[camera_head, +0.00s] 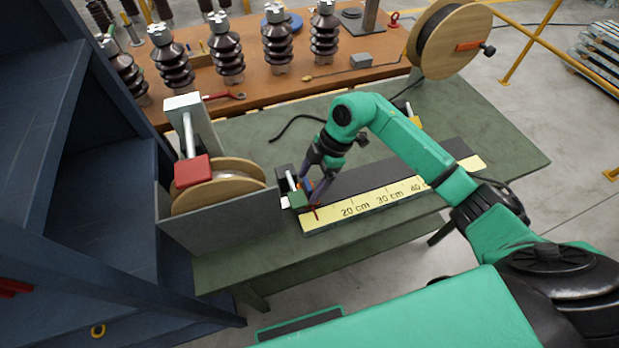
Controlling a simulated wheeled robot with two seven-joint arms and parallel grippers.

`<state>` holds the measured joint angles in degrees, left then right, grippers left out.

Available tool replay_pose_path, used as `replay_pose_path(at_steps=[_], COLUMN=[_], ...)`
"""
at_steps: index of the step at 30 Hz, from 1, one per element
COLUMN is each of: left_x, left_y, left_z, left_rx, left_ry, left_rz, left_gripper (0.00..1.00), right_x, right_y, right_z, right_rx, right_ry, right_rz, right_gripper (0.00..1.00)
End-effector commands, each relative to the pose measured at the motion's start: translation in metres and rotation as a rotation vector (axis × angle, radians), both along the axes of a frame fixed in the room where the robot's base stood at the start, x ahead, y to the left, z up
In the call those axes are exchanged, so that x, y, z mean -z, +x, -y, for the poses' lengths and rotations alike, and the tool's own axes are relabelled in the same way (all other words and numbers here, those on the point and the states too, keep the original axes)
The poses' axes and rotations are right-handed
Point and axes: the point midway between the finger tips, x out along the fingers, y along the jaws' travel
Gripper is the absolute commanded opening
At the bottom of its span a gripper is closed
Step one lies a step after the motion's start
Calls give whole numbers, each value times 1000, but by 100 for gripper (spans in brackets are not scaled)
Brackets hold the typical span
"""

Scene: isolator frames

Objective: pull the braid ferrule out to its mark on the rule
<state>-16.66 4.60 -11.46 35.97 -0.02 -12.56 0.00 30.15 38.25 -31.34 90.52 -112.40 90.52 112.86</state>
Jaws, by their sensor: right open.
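The yellow rule (365,203) lies along the green bench, with 20, 30 and 40 cm legible. A thin red line (316,213) crosses its left end. My right gripper (309,193) points down at that left end, beside a small green block (297,201). Its fingers are open. A small orange-red piece shows between the fingertips; I cannot tell whether it is the braid ferrule, and the fingers partly hide it. A wooden spool (222,187) sits in a grey box to the left, under a red block (193,170) on a white post. My left gripper is out of view.
The grey box wall (225,228) stands left of the rule. A black cable (292,125) lies on the bench behind my gripper. A large wooden reel (449,40) stands at the back right. Brown insulators (225,48) line the orange table. A blue cabinet (70,180) fills the left.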

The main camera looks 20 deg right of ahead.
Motion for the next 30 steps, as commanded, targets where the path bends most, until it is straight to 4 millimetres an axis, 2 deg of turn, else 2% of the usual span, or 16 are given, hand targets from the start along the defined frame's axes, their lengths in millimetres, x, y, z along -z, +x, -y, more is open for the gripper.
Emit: replay_pose_path(at_steps=[3,8,9,11,15,25,30], left_x=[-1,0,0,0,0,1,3], left_y=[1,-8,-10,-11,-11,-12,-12], left_z=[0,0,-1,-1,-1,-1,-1], left_rx=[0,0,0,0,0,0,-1], left_ry=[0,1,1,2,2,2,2], left_rz=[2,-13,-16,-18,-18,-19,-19], left_gripper=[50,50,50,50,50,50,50], right_x=[5,5,5,5,5,5,5], right_y=[0,0,0,0,0,1,2], right_z=[-2,-2,-2,-2,-2,3,25], right_rx=[0,0,0,0,0,3,5], right_ry=[-1,-1,-1,-1,-1,-1,-3], right_rz=[1,1,1,1,1,1,1], right_gripper=[85,85,77,54,1,0,0])
